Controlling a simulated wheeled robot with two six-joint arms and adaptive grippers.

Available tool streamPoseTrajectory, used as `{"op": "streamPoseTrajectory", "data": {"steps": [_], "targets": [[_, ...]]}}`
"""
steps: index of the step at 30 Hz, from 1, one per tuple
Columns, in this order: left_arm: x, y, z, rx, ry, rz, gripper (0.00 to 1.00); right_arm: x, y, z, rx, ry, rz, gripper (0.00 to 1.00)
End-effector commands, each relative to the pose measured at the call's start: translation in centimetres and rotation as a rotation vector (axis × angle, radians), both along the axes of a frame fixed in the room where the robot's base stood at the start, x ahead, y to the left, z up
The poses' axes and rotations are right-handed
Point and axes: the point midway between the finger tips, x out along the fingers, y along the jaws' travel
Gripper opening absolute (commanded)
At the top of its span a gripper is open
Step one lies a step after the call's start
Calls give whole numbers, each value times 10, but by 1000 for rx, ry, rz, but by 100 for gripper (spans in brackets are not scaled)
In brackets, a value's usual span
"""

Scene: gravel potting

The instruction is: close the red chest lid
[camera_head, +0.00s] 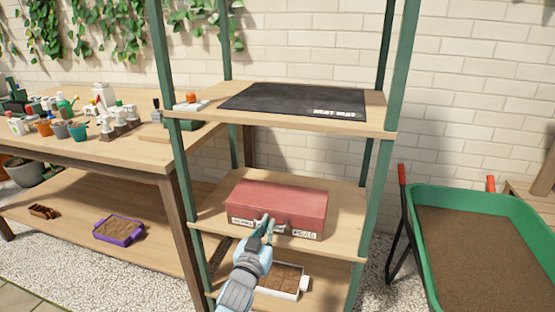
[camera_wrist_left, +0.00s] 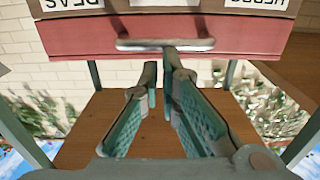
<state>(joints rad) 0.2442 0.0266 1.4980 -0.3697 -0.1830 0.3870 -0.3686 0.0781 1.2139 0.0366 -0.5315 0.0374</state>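The red chest (camera_head: 280,204) stands on the middle shelf of the green-posted rack. Its lid looks down over the box, with no gap visible in the head view. Its front carries white labels and a metal handle (camera_head: 272,225). My left gripper (camera_head: 264,228) is in front of the chest at the handle. In the left wrist view, which appears upside down, the handle (camera_wrist_left: 165,44) lies just beyond the fingertips (camera_wrist_left: 160,65). The fingers are partly apart with nothing visible between them. Whether a tip touches the handle cannot be told. My right gripper is not in view.
A black heat mat (camera_head: 295,101) lies on the shelf above the chest. A white tray of soil (camera_head: 290,295) is on the shelf below, behind my left wrist. A green wheelbarrow (camera_head: 480,196) stands at the right. A potting table (camera_head: 90,150) with several small pots is at the left.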

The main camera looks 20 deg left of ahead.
Motion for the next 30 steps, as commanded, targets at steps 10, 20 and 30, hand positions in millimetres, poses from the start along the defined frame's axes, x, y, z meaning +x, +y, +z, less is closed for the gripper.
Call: {"op": "streamPoseTrajectory", "data": {"steps": [10, 20, 30], "targets": [[-2, 1, -9, -2, 20, 3, 0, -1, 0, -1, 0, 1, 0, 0], [-53, -3, -9, -4, 22, 3, 0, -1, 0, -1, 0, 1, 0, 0], [-120, -7, -10, -4, 28, 4, 0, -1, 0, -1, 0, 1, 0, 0]]}}
